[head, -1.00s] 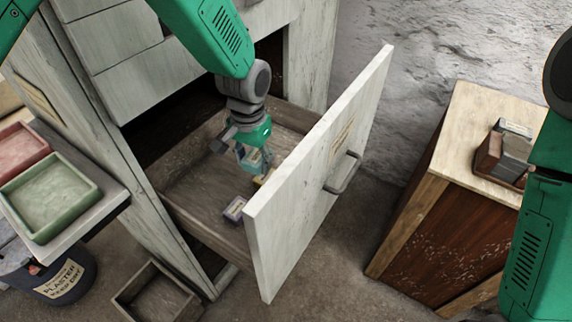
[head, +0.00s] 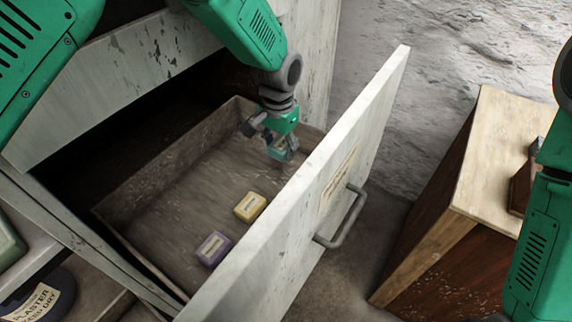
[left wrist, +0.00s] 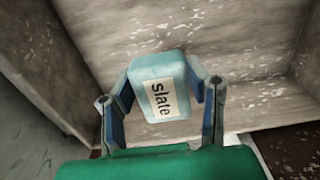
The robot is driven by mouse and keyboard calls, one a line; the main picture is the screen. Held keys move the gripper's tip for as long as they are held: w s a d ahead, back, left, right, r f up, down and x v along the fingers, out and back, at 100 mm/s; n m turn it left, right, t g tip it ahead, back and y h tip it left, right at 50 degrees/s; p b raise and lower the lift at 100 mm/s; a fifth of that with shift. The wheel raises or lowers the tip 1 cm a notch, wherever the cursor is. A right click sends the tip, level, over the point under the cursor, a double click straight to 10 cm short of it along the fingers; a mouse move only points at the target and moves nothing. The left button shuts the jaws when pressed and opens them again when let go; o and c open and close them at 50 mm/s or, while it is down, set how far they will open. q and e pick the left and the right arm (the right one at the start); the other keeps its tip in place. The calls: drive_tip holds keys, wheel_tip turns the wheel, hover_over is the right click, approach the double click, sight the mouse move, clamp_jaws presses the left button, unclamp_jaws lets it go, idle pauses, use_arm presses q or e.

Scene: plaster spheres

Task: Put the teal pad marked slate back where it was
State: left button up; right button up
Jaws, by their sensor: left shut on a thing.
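The teal pad (left wrist: 160,85) has a white label reading "slate" and sits between both fingers of my left gripper (left wrist: 160,100) in the left wrist view. In the head view the left gripper (head: 280,146) is shut on this pad (head: 284,154), over the far right end of the open drawer (head: 180,215), close to its front panel. I cannot tell whether the pad touches the drawer floor. My right gripper is out of view; only its arm shows at the right edge.
A yellow pad (head: 250,207) and a purple pad (head: 214,249) lie in the drawer along its front. The drawer's tall front panel (head: 300,235) has a grey handle (head: 342,218). A wood-topped cabinet (head: 497,150) stands to the right. The back of the drawer floor is clear.

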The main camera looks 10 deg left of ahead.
use_arm(q)
drive_tip(key=b, duration=0.2)
hover_over(278, 179)
drive_tip(key=f, duration=0.6)
drive_tip(key=shift+a+f, duration=0.2)
drive_tip(key=f, duration=0.1)
drive_tip(key=f+b, duration=0.1)
drive_tip(key=f, duration=0.1)
drive_tip(key=shift+d+f, duration=0.25)
drive_tip(key=shift+d, duration=0.1)
drive_tip(key=shift+r, duration=0.1)
drive_tip(key=shift+a, duration=0.1)
drive_tip(key=o, duration=1.2)
drive_tip(key=shift+a, duration=0.1)
